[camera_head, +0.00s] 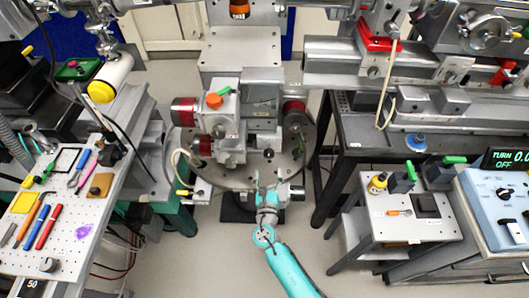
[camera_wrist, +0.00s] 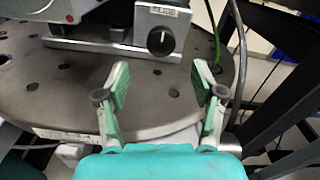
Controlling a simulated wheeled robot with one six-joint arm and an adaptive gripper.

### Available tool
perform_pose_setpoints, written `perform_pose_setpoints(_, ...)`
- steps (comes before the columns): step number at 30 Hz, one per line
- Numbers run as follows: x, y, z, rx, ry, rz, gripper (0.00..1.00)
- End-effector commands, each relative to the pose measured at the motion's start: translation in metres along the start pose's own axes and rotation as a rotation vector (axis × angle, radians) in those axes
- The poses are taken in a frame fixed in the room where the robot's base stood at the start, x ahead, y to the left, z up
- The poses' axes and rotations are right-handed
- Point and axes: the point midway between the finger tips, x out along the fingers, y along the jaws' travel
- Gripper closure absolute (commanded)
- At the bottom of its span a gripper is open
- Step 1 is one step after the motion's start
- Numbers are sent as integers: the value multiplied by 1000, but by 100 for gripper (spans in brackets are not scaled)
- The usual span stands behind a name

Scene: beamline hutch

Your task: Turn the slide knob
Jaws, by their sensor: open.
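A black round knob with a pale pointer line (camera_wrist: 160,41) sits on the front of a grey metal block in the wrist view, at the upper middle; I take it as the slide knob. A small black knob also shows in the head view (camera_head: 268,154), on the front of the central stage. My gripper (camera_wrist: 161,82) is open and empty. Its two green-padded fingers point toward the block, with the knob ahead of the gap and apart from them. In the head view my gripper (camera_head: 267,182) is small, just in front of the stage.
A round grey plate with holes (camera_wrist: 60,85) lies under the block. A green cable and dark frame (camera_wrist: 285,85) stand at the right. In the head view, a tool board (camera_head: 75,245) is at left, and a small table (camera_head: 410,225) and control box (camera_head: 505,205) at right.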

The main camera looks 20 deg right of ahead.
Motion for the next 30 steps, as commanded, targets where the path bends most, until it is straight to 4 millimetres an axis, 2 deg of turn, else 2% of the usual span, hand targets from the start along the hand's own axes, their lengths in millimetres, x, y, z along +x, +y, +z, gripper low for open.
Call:
perform_pose_setpoints(9,58,-1,1,2,0,-2,32)
perform_pose_setpoints(15,82,0,0,2,1,-1,32)
perform_pose_setpoints(20,90,-1,0,4,1,1,32)
perform_pose_setpoints(28,91,0,0,4,1,1,32)
perform_pose_setpoints(29,91,0,0,4,1,1,35)
perform_pose_setpoints(30,91,0,0,4,1,1,45)
